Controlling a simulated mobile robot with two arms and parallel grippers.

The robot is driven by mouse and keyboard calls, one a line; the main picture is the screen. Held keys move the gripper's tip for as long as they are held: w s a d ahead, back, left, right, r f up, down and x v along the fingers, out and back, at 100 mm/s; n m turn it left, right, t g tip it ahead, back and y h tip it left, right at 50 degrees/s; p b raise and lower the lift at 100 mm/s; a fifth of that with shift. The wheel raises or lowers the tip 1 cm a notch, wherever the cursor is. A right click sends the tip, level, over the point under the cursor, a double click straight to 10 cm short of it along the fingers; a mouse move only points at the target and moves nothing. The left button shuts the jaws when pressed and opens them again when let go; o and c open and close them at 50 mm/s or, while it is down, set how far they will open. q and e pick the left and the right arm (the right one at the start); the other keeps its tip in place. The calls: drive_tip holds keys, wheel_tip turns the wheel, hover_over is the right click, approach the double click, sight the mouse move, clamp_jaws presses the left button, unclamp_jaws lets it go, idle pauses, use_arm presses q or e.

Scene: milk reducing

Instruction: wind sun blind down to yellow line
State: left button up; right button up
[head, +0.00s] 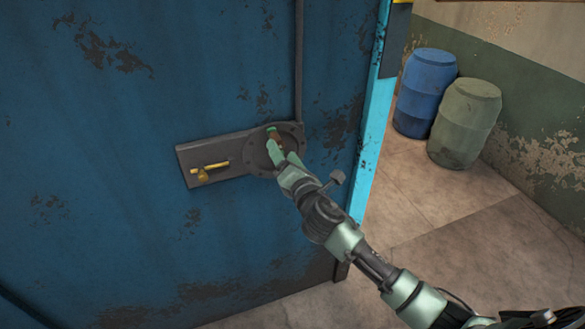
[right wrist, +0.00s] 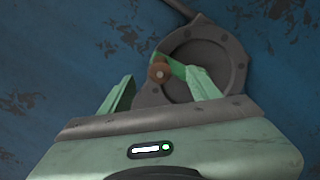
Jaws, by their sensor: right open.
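A round dark grey crank housing (head: 256,152) is mounted on a plate on the blue wall; it also shows in the right wrist view (right wrist: 232,52). A green crank arm (right wrist: 172,63) with a brown knob (right wrist: 159,73) lies across it. My right gripper (head: 279,151) is open at the housing. In the right wrist view its two green fingers (right wrist: 160,80) stand apart, with the knob between or just beyond their tips; I cannot tell whether they touch it. The blind and the yellow line cannot be made out. My left gripper is out of view.
A brass lever (head: 210,168) sits on the left of the grey plate (head: 190,161). A dark vertical pipe (head: 299,60) runs up from the housing. A blue barrel (head: 425,92) and a grey-green barrel (head: 464,123) stand at right. The floor before them is clear.

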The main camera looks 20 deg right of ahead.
drive_tip(key=s, duration=0.6)
drive_tip(key=shift+s, duration=0.25)
